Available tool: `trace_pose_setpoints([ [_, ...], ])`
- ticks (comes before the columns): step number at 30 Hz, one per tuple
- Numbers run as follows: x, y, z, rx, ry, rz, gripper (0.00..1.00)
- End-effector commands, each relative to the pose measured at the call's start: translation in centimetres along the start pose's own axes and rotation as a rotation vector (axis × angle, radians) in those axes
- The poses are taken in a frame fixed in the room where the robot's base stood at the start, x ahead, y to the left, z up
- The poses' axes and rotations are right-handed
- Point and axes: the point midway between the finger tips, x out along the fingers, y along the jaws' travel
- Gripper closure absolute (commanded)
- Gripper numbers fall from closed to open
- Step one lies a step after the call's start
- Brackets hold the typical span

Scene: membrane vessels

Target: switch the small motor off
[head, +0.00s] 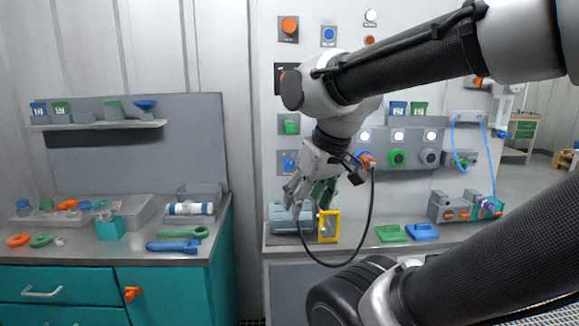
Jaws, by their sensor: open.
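My gripper (308,207) is open and empty in the head view. It points down in front of the wall panel, over the back of the right-hand counter. A grey-blue rounded body (281,220) stands on the counter behind and below the fingers, partly hidden by them; it may be the small motor. Controls on the wall panel include an orange button (290,25), a blue one (329,34), a green one (292,127) and a blue knob (289,163). Their labels are too small to read, so I cannot tell which belongs to the motor.
A yellow frame (329,226) stands right of the fingers. Green (391,234) and blue (423,232) blocks lie farther right. A dark cable loops below my gripper. The left bench (105,253) carries tools and rings. My arm hides part of the panel.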

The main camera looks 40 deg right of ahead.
Motion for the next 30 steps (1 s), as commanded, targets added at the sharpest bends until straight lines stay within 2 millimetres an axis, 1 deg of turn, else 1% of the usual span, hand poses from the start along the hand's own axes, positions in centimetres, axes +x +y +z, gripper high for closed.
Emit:
trace_pose_setpoints([
  [2,1.4,-0.1,-2.5,0.041,0.048,-0.01,0.43],
  [5,4.3,0.1,-7.8,0.138,0.169,-0.028,0.43],
  [6,5.6,0.3,-10.2,0.187,0.23,-0.034,0.43],
  [8,7.5,1.1,-13.7,0.266,0.327,-0.039,0.43],
  [9,8.8,1.8,-15.8,0.318,0.393,-0.038,0.43],
  [11,10.6,3.2,-18.7,0.396,0.492,-0.032,0.43],
  [12,11.7,4.3,-20.3,0.446,0.559,-0.024,0.43],
  [14,13.2,6.2,-22.4,0.519,0.662,-0.006,0.43],
  [15,14.1,7.5,-23.6,0.565,0.732,0.009,0.43],
  [17,15.3,9.6,-24.7,0.623,0.835,0.036,0.43],
  [18,15.9,10.9,-25.2,0.656,0.9,0.056,0.43],
  [21,16.9,13.8,-25.6,0.712,1.046,0.104,0.43],
  [22,17.1,14.4,-25.6,0.722,1.083,0.117,0.43],
  [25,17.3,16.0,-25.4,0.742,1.181,0.151,0.43],
  [28,17.3,16.8,-25.2,0.749,1.235,0.168,0.43],
  [30,17.3,17.1,-25.4,0.75,1.252,0.173,0.43],
])
